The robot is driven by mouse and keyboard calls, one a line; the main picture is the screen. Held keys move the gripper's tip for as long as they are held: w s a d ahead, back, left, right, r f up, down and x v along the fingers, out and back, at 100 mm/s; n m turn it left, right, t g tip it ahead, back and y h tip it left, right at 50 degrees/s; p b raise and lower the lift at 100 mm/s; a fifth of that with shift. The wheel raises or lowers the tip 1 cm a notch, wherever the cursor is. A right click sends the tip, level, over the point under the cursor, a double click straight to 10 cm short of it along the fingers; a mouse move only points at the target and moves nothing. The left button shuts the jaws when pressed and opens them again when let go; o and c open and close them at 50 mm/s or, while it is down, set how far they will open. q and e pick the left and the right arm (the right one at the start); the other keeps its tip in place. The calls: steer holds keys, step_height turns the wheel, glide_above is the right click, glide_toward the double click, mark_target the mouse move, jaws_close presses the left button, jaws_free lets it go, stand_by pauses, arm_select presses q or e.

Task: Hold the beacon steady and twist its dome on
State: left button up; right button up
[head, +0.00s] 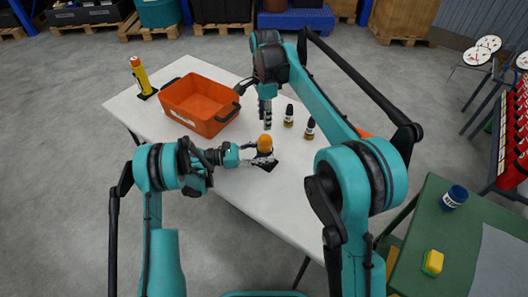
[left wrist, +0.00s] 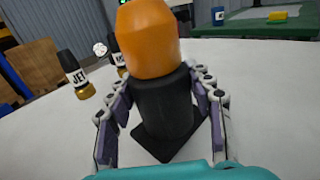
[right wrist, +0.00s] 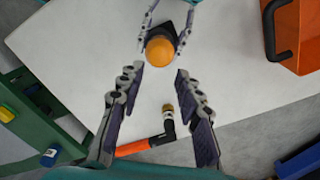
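The beacon has a black body (left wrist: 165,105) on a square black foot, with an orange dome (left wrist: 147,38) on top. It stands on the white table, and the dome also shows in the head view (head: 265,142). My left gripper (head: 257,153) has a finger on each side of the black body, below the dome. The fingertips look pressed to the body. My right gripper (right wrist: 157,70) is open and empty above the beacon, its fingers pointing down. In the right wrist view the dome (right wrist: 160,48) lies just beyond its fingertips. The seam between dome and body shows no clear thread.
An orange tray (head: 200,105) and a yellow cylinder (head: 140,75) are at the left. An orange-and-black piece (right wrist: 150,145) lies near the table edge. A green table (head: 440,235) stands at the right.

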mark_target(265, 137)
arm_select(q)
steer(key=c, duration=0.5)
steer(key=shift+c, duration=0.5)
arm_select(e)
steer(key=o, duration=0.8)
steer(key=shift+c, duration=0.2)
steer(key=n, duration=0.4)
steer(key=shift+d+r+n, duration=0.1)
steer(key=shift+r+n, duration=0.15)
steer(key=shift+n, duration=0.15)
steer(key=shift+f+n, duration=0.1)
steer(key=shift+n, duration=0.2)
step_height(265, 137, down, 12)
steer(key=shift+r, duration=0.1)
steer(key=shift+c, duration=0.4)
steer(key=c, duration=1.1)
